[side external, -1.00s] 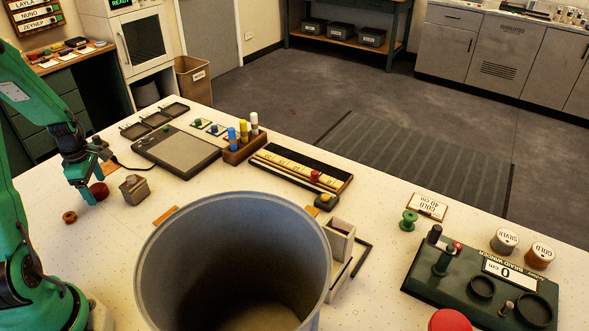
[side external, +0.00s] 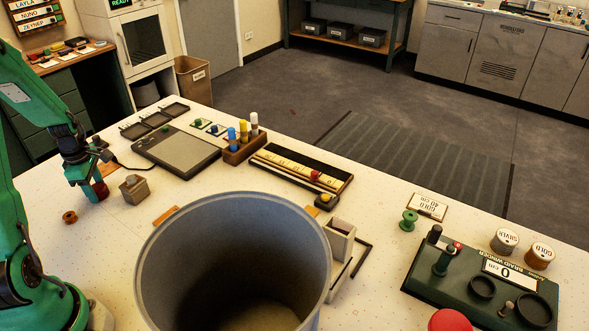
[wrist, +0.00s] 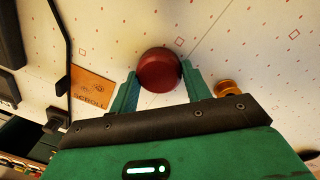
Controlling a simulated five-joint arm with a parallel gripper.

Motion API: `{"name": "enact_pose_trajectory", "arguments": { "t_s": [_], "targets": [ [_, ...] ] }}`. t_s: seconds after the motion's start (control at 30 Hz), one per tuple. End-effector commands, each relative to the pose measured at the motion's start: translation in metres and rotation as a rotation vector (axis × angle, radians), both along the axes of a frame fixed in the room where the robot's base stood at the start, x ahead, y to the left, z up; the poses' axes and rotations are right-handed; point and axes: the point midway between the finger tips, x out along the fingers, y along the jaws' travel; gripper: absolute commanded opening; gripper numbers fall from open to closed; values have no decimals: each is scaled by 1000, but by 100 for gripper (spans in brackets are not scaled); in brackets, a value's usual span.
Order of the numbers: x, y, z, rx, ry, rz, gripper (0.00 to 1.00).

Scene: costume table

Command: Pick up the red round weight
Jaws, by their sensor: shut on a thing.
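The red round weight (wrist: 160,70) is a dark red disc between the two green fingers of my gripper (wrist: 160,88) in the wrist view. The fingers touch it on both sides, so the gripper is shut on it. In the side view the weight (side external: 99,190) shows at the fingertips of my gripper (side external: 92,192), at the left of the white table, partly hidden by a finger. I cannot tell whether it is clear of the table top.
A small orange-brown round piece (side external: 70,217) lies close by, to the front left. A grey-brown block (side external: 134,189) stands just right of the gripper. A large grey bin (side external: 200,250) rises at the front middle. A flat grey device (side external: 176,150) lies behind.

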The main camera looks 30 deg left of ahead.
Motion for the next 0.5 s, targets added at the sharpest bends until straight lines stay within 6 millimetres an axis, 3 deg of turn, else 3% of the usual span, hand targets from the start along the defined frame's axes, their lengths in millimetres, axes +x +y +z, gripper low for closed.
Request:
{"name": "enact_pose_trajectory", "arguments": {
  "t_s": [0.27,0.5],
  "targets": [
    [0,0,3,1,-1,0,15],
    [1,1,21,3,-2,0,15]
  ]
}}
